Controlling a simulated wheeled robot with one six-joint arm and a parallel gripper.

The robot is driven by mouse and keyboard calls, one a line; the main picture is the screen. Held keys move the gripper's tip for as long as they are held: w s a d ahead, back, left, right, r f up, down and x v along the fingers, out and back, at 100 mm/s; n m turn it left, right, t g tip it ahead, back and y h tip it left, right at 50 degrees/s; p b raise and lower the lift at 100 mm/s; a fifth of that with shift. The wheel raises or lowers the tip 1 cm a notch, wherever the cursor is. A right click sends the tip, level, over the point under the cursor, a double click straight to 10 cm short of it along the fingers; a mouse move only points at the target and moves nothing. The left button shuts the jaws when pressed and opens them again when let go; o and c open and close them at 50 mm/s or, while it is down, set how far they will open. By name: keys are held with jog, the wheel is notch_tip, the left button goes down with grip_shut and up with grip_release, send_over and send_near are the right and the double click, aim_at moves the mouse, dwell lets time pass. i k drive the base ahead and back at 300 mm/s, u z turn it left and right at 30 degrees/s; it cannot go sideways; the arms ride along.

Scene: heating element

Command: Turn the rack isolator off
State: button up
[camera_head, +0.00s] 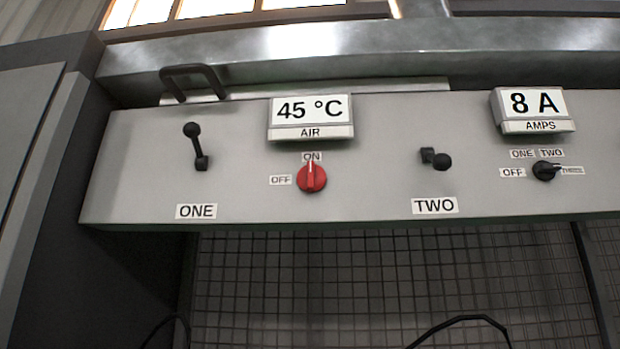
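A red rotary knob (312,178) sits on the grey front panel (360,190), and its white pointer line points up at the ON label (312,157). The OFF label (281,180) is to the left of this knob. No label in view reads "rack isolator", so I cannot tell from words alone that the red knob is it. My gripper is not in view.
Lever ONE (195,146) has its ball end up; lever TWO (437,158) has its ball toward the right. A black selector (545,171) points right at THREE. Displays read 45 °C (310,110) and 8 A (534,103). A dark handle (193,82) stands above; wire mesh (340,285) lies below.

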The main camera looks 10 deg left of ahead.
aim_at(311, 177)
jog(key=z, duration=1.35)
jog(key=k, duration=1.05)
jog(key=u, duration=1.6)
jog(key=i, duration=0.5)
jog(key=z, duration=0.1)
